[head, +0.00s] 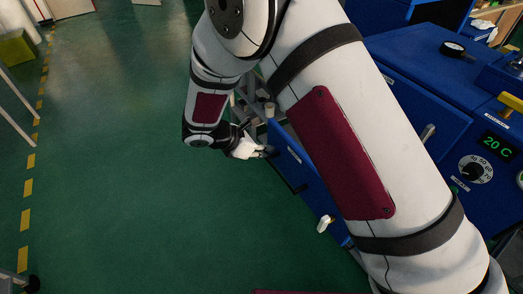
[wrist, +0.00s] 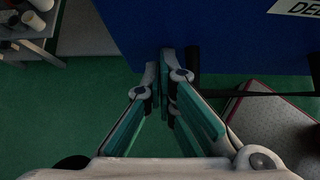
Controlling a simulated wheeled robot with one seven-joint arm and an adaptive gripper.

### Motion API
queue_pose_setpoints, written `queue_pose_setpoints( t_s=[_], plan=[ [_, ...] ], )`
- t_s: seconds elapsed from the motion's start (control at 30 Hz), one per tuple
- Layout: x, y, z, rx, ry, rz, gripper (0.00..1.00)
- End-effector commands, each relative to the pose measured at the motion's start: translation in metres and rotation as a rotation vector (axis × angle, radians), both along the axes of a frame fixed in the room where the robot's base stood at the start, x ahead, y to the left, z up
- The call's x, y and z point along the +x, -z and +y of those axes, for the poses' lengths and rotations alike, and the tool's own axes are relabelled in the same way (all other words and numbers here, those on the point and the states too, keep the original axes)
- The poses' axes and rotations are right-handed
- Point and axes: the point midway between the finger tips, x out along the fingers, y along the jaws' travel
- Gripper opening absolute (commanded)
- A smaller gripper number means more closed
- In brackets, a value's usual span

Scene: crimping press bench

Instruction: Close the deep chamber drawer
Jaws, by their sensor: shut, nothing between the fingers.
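The blue drawer front (head: 297,168) shows in the head view left of my forearm, which hides much of what lies behind it. In the wrist view a blue panel (wrist: 225,35) fills the top, with part of a white label reading "DE" (wrist: 294,7) at the top right, so it appears to be the deep chamber drawer's front. My gripper (head: 266,152) is at the far left end of that front. In the wrist view my gripper (wrist: 168,62) is shut and empty, its fingertips at the panel's lower edge. I cannot tell whether they touch it.
The blue bench with a green "20 C" display (head: 497,145), dial (head: 476,170) and gauge (head: 453,48) is at right. A pale knob (head: 325,223) sits low beside my arm. A shelf with rolls (wrist: 30,30) stands at left in the wrist view. Green floor (head: 110,190) is clear at left.

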Motion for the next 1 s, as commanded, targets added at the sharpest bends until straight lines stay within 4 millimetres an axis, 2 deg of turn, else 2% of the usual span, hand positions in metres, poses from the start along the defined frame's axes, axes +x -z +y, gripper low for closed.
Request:
queue_pose_setpoints(
  t_s=[0.27, 0.8, 1.0],
  plan=[
    [0.032, 0.001, -0.047, -0.004, 0.008, -0.003, 0.00],
    [0.114, 0.001, -0.168, -0.002, 0.008, -0.004, 0.00],
    [0.136, 0.001, -0.201, -0.003, 0.006, -0.003, 0.00]
  ],
)
